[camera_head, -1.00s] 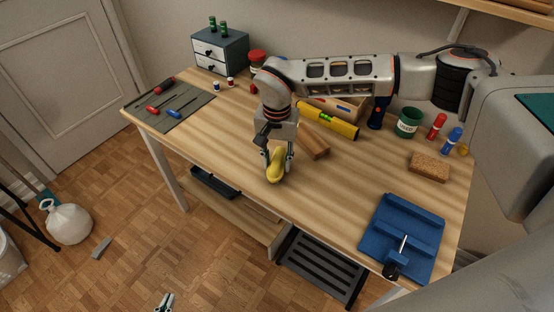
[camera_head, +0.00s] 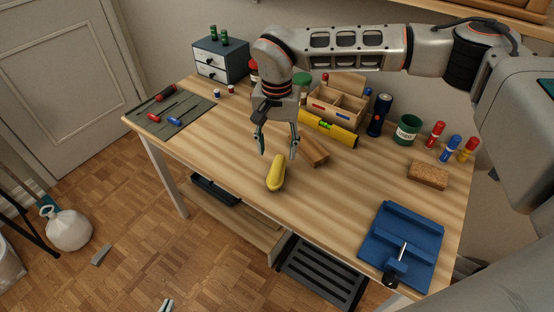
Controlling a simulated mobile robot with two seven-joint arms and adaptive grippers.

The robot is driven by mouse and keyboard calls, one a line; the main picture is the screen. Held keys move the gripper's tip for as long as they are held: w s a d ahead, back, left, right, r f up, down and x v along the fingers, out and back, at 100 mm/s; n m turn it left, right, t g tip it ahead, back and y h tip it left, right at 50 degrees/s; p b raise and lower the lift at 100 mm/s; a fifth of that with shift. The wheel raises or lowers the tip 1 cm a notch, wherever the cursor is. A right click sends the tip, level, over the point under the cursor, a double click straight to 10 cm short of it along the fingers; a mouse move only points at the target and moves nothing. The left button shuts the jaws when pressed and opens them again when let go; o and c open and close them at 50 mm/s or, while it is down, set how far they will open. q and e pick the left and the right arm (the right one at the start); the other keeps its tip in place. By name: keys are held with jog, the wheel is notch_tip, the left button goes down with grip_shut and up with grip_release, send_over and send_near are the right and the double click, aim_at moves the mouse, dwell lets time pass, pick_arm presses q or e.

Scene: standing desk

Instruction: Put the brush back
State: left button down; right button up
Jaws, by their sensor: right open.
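No thing is plainly recognizable as a brush. A yellow rounded oblong thing (camera_head: 276,173), possibly the brush, lies near the desk's front edge. A brown wooden block (camera_head: 315,152) lies just behind it to the right; its underside is hidden. My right gripper (camera_head: 277,152) is open and empty above the yellow thing, fingers pointing down and apart from it. Only the fingertips of my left gripper (camera_head: 166,305) show at the bottom edge, low over the floor; its opening is unclear.
A yellow level (camera_head: 328,128) and a wooden organizer (camera_head: 338,103) stand behind. A cork-like block (camera_head: 428,174) and a blue tray-like thing (camera_head: 402,240) are at the right. A grey mat (camera_head: 190,113) with tools is at the left. The desk's front middle is mostly clear.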

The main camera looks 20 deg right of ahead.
aim_at(277, 167)
notch_tip(277, 167, up, 4)
jog(key=shift+f, duration=0.1)
dwell(0.6)
